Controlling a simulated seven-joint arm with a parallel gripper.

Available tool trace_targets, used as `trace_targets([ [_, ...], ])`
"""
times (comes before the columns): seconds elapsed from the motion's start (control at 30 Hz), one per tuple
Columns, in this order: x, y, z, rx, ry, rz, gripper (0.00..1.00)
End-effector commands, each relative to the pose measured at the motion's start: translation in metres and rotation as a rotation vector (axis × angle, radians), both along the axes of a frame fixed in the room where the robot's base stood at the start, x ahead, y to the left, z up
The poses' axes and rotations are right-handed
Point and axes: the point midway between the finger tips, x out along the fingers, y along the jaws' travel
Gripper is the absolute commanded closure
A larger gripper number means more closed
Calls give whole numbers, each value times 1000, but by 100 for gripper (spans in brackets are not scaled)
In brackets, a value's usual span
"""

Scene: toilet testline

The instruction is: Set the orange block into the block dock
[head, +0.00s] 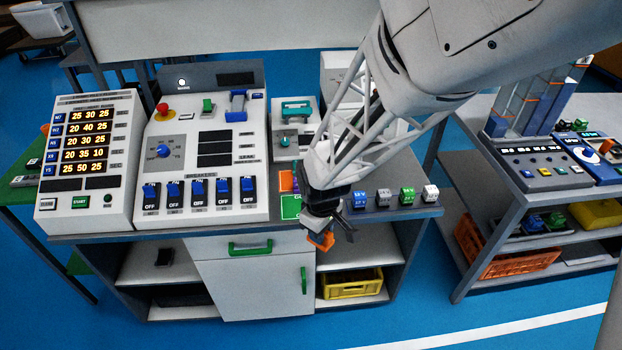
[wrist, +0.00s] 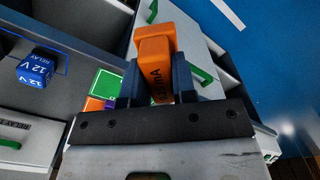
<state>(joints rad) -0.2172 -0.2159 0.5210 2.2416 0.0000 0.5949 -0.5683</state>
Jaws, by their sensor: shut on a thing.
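The orange block (head: 321,241) is between the fingers of my gripper (head: 328,231), in front of the bench's front edge. In the wrist view the orange block (wrist: 155,48) stands out past the two dark fingers of my gripper (wrist: 157,82), which are shut on its sides. Dark lettering ending in "mA" shows on it. A panel with green, orange and purple patches (head: 290,206) lies on the bench beside my wrist, partly hidden by it; it also shows in the wrist view (wrist: 110,84). I cannot tell whether this is the block dock.
A breaker console (head: 205,160) stands left. Cabinet doors with green handles (head: 250,248) are below.

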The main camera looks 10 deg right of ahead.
Motion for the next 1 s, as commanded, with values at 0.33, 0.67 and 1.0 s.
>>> trace_targets([
  [0.33,2,0,1,0,0,1,100],
  [0.67,35,8,14,0,-1,40,100],
  [1.0,117,26,50,0,-1,139,100],
])
